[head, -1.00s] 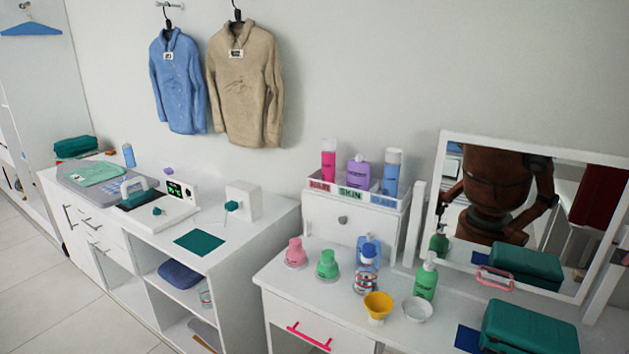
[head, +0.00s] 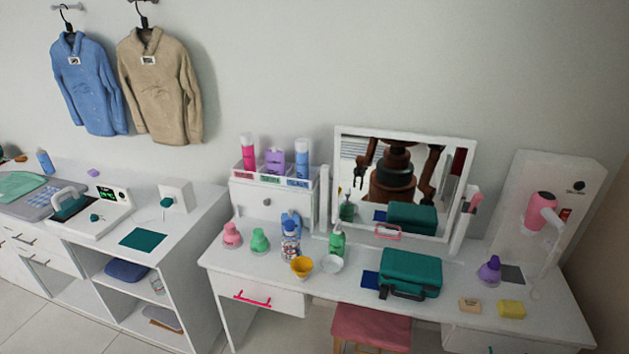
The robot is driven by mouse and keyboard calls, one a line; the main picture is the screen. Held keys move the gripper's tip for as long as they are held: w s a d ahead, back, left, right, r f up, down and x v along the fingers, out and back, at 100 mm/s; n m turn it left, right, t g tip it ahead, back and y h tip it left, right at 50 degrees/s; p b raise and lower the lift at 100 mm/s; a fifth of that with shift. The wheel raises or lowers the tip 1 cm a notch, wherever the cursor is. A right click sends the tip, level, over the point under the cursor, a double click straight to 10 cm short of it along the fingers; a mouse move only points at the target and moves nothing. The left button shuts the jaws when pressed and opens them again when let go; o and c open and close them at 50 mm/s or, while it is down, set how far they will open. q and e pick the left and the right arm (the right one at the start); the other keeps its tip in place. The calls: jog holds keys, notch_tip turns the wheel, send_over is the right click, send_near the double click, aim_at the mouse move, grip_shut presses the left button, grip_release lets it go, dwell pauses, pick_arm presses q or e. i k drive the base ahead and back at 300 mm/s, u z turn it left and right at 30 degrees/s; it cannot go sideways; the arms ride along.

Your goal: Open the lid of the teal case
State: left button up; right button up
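The teal case (head: 412,267) lies shut on the white dressing table (head: 345,276), in front of the mirror. Its dark handle and latch side faces the front edge of the table. The mirror (head: 385,217) shows a reflection of the case and of my body and arms. Neither of my grippers shows directly in the head view. The gripper ends in the reflection are too small to read.
A yellow bowl (head: 302,267), a white bowl (head: 332,263) and several bottles stand left of the case. A purple bottle (head: 490,270), yellow sponge (head: 511,309) and pink hair dryer (head: 541,212) are at the right. A pink stool (head: 371,326) stands in front, under the table edge.

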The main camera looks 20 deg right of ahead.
aim_at(426, 270)
jog(key=z, duration=1.2)
